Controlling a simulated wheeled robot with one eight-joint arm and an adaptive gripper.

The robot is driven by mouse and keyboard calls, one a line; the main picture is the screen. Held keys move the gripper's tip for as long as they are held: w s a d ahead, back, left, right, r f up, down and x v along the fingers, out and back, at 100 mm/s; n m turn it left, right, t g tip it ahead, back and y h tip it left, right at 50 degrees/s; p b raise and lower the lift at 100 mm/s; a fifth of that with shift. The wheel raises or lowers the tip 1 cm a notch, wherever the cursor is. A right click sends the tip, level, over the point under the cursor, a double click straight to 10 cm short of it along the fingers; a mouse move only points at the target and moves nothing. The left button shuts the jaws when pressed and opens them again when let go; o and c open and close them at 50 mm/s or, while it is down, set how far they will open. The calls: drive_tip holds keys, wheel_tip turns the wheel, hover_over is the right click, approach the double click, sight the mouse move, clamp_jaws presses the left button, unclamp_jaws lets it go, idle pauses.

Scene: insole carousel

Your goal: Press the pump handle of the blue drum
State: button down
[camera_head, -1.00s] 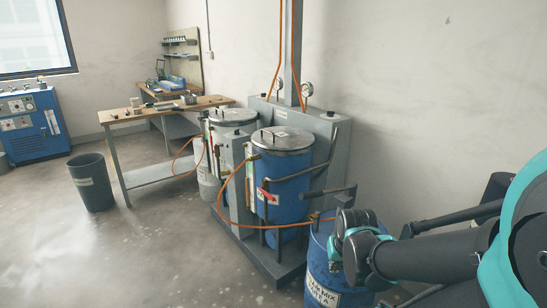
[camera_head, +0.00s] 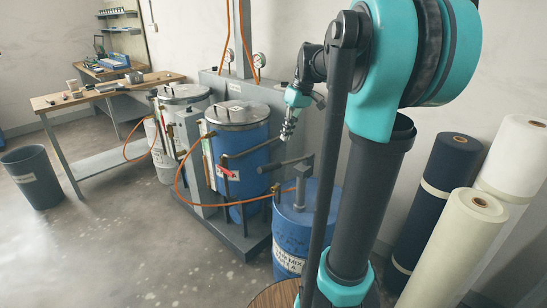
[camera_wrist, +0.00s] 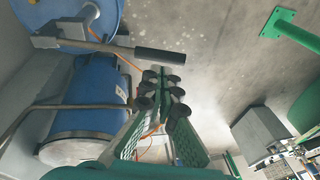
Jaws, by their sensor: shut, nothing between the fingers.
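The blue drum (camera_head: 285,240), with a white label, stands on the floor at the lower middle of the head view, partly behind my arm. Its pump has a grey head and a dark handle (camera_head: 286,163) sticking out to the left. In the wrist view the blue drum (camera_wrist: 108,20) is at the top left, and the black handle grip (camera_wrist: 160,55) lies across the view just beyond my fingertips. My gripper (camera_head: 287,133) is shut and empty, pointing down above the handle. Its fingertips also show in the wrist view (camera_wrist: 163,84). I see no clear contact with the handle.
Two lidded tanks, one blue (camera_head: 238,150), stand close behind on a grey frame, with orange hoses. Cream and navy rolls (camera_head: 440,190) stand at the right. A workbench (camera_head: 105,95) and grey bin (camera_head: 32,180) are at the left. Open floor lies front left.

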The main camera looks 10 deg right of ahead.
sight(271, 165)
drive_tip(key=r, duration=0.1)
drive_tip(key=w+r, duration=0.1)
drive_tip(key=r+n, duration=0.1)
drive_tip(key=shift+w+d+r, duration=0.1)
drive_tip(key=shift+w+d, duration=0.15)
drive_tip(key=shift+w, duration=0.15)
drive_tip(key=x, duration=1.4)
drive_tip(key=shift+s+a, duration=0.2)
drive_tip(key=shift+a, duration=0.1)
drive_tip(key=shift+s+a+f, duration=0.1)
drive_tip(key=shift+f, duration=0.2)
wheel_tip(271, 165, down, 14)
drive_tip(key=s+a+t+h, duration=0.1)
drive_tip(key=t+h, duration=0.2)
drive_tip(key=h, duration=0.1)
drive_tip(key=shift+s+n+h, duration=0.2)
drive_tip(key=shift+n+h, duration=0.1)
drive_tip(key=shift+h, duration=0.1)
